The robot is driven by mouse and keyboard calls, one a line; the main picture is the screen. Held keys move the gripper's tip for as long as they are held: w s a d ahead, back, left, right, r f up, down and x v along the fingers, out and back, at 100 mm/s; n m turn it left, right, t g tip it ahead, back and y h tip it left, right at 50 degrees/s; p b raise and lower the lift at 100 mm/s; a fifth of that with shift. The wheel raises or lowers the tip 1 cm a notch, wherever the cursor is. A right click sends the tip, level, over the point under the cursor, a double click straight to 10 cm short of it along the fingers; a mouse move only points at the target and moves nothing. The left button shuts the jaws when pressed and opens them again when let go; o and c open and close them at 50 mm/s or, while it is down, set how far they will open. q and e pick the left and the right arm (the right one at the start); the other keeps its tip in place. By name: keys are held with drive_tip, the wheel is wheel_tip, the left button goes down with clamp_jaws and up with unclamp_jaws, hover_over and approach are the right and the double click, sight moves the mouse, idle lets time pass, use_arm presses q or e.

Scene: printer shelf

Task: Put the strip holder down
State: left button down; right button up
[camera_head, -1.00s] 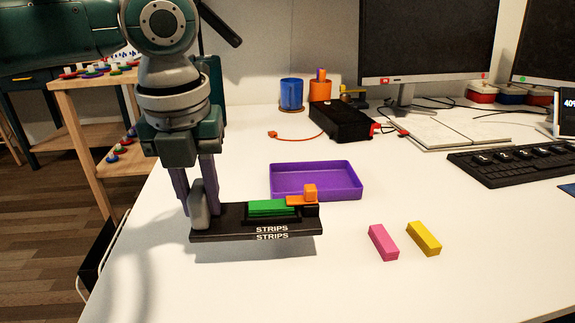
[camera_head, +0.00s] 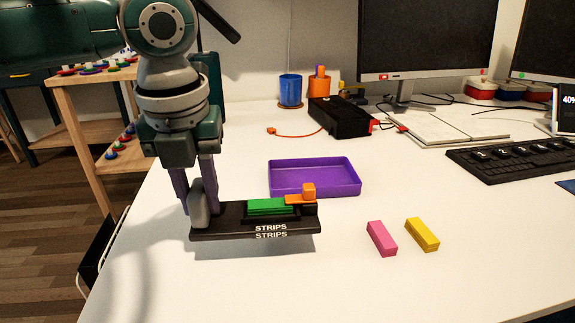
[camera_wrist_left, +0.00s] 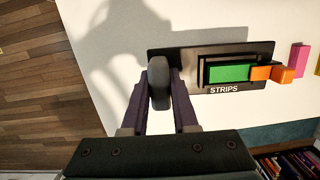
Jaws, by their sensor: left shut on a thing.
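The strip holder (camera_head: 230,230) is a flat black plate lettered STRIPS. It carries a green strip (camera_head: 267,206) and an orange piece (camera_head: 308,191) at its right end. My left gripper (camera_head: 198,205) points down and is shut on the holder's grey upright handle (camera_head: 199,212) at its left end. The holder is level, near the table's left part; a shadow lies below it, and I cannot tell how far it is above the table. In the left wrist view the handle (camera_wrist_left: 158,84) stands between the fingers, and the holder (camera_wrist_left: 190,55) extends right. My right gripper is not in view.
A purple tray (camera_head: 315,193) lies just behind the holder. A pink block (camera_head: 381,238) and a yellow block (camera_head: 422,234) lie to its right. The white table (camera_head: 300,285) is clear in front. A black box (camera_head: 343,118) and keyboard (camera_head: 512,158) are farther back.

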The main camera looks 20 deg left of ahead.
use_arm(q)
wheel_tip(320, 180, up, 14)
drive_tip(key=w+d+p, duration=0.1)
drive_tip(key=d+p, duration=0.1)
drive_tip(key=p, duration=0.1)
drive_tip(key=b, duration=0.5)
approach(218, 218)
drive_tip(key=f, duration=0.3)
drive_tip(key=w+f, duration=0.1)
drive_tip(key=f, duration=0.7)
drive_tip(key=shift+w+a+f, duration=0.15)
drive_tip(key=shift+w+a, duration=0.15)
drive_tip(key=shift+a, duration=0.05)
drive_tip(key=shift+f, duration=0.2)
drive_tip(key=c, duration=0.7)
unclamp_jaws()
